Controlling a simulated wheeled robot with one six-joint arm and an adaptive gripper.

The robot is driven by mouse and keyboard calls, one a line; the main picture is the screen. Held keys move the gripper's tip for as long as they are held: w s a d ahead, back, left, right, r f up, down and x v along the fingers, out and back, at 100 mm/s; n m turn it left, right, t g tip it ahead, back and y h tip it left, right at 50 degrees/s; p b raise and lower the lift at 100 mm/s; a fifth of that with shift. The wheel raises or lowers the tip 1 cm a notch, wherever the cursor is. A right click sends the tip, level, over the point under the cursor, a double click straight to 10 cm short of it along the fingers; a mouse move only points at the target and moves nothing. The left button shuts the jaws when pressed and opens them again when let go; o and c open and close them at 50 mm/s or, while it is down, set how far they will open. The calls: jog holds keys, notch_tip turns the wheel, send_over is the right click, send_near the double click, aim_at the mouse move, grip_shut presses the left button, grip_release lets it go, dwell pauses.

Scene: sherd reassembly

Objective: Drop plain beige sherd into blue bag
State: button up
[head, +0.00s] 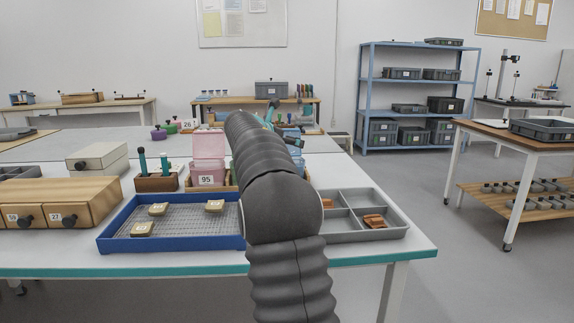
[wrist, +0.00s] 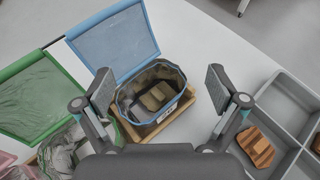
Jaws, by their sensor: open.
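The blue bag (wrist: 112,42) stands open in a wooden holder in the wrist view, its blue flap raised at the back. Beige sherds (wrist: 157,96) lie inside it; whether any is plain I cannot tell. My gripper (wrist: 160,84) is open and empty, its fingers spread on either side above the bag. In the head view my arm hides most of the bag, and a bit of blue (head: 294,133) shows behind it. Several beige sherds with pale labels (head: 215,206) lie on the mesh of the blue tray (head: 116,246).
A green bag (wrist: 42,95) stands left of the blue one, and a pink bag (head: 208,146) also stands in the row. A grey divided tray (head: 396,232) holds reddish-brown striped sherds (head: 374,221). Wooden drawers (head: 92,192) stand at the left.

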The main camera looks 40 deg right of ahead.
jog(key=v, duration=1)
jog(key=shift+a, duration=0.1)
jog(key=s+a+f+m+y, duration=0.4)
jog(key=s+a+f+m, duration=0.3)
jog(key=s+a, duration=0.3)
jog(key=s+a+f+m+y, duration=0.4)
jog(key=s+a+f+m, duration=0.3)
jog(key=s+a, duration=0.4)
jog(key=s+a+f+m+t+y, duration=0.1)
jog(key=s+a+f+m+y, duration=0.3)
jog(key=s, duration=1.2)
jog(key=a+f+m, duration=0.4)
jog(key=a+f, duration=0.1)
jog(key=a, duration=0.2)
jog(key=shift+f+y, duration=0.2)
jog(key=shift+y, duration=0.1)
jog(key=shift+a, duration=0.1)
